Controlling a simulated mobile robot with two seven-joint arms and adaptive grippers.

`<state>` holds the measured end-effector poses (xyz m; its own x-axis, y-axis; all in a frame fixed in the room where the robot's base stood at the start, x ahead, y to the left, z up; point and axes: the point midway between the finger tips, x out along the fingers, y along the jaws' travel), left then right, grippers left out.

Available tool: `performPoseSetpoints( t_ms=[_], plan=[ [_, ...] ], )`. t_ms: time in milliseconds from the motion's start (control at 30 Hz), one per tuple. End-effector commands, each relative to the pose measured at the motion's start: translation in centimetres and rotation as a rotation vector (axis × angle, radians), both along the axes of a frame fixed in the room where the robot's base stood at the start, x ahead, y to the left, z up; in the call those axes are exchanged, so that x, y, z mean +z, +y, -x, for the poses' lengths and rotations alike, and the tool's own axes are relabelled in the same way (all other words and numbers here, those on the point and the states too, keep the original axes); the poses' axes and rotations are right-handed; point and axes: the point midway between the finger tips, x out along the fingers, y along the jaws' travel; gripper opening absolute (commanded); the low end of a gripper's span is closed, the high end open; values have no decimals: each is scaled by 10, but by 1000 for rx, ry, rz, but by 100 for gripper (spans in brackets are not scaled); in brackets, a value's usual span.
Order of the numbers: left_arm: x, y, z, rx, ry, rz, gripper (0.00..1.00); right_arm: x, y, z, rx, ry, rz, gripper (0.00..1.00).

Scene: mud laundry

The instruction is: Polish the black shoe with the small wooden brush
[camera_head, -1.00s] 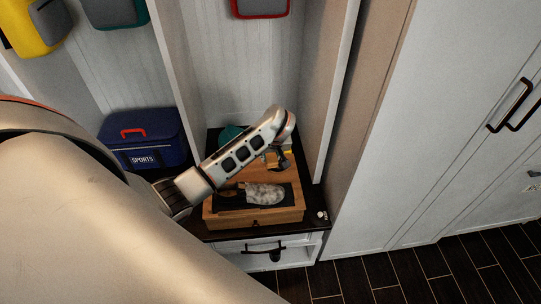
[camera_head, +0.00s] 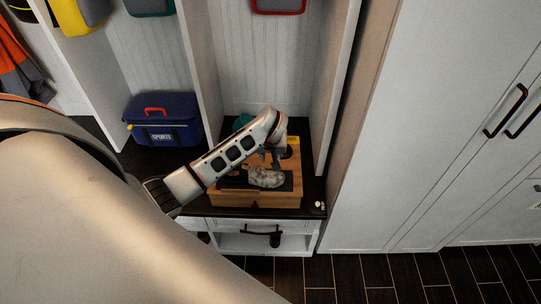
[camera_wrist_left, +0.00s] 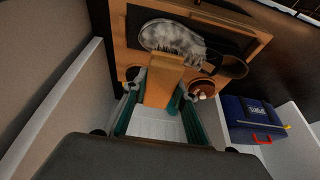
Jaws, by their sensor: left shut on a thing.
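The black shoe (camera_head: 265,178) lies on a dark mat on top of a wooden box (camera_head: 255,200), with a large grey-white dirty patch on its upper. It also shows at the top of the left wrist view (camera_wrist_left: 172,36). My left gripper (camera_head: 277,157) is just behind the shoe. In the left wrist view its fingers (camera_wrist_left: 160,92) are shut on the small wooden brush (camera_wrist_left: 164,78), whose far end is close to the shoe's dirty side. I cannot tell whether it touches. My right gripper is out of view.
The box stands on a dark bench in a cubby between white partitions. A blue sports bag (camera_head: 163,121) sits in the left cubby. A teal container (camera_head: 242,122) is behind the box. A tall white cabinet (camera_head: 430,130) stands at the right.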

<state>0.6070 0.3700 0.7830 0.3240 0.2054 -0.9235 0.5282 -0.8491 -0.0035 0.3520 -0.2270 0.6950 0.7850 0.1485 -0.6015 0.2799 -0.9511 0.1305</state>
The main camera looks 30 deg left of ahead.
Motion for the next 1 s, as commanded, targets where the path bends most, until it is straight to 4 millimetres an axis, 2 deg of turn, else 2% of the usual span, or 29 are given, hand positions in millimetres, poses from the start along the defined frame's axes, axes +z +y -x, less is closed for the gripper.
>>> performPoseSetpoints(
  t_ms=[267, 700, 1000],
  plan=[
    [-8, 0, 0, -7, 1, 0, 10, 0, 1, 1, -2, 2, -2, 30],
    [-54, 0, 0, -6, -1, 0, 10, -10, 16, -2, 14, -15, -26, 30],
    [-68, 0, 0, -7, -1, 0, 10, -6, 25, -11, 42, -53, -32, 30]
  ],
)
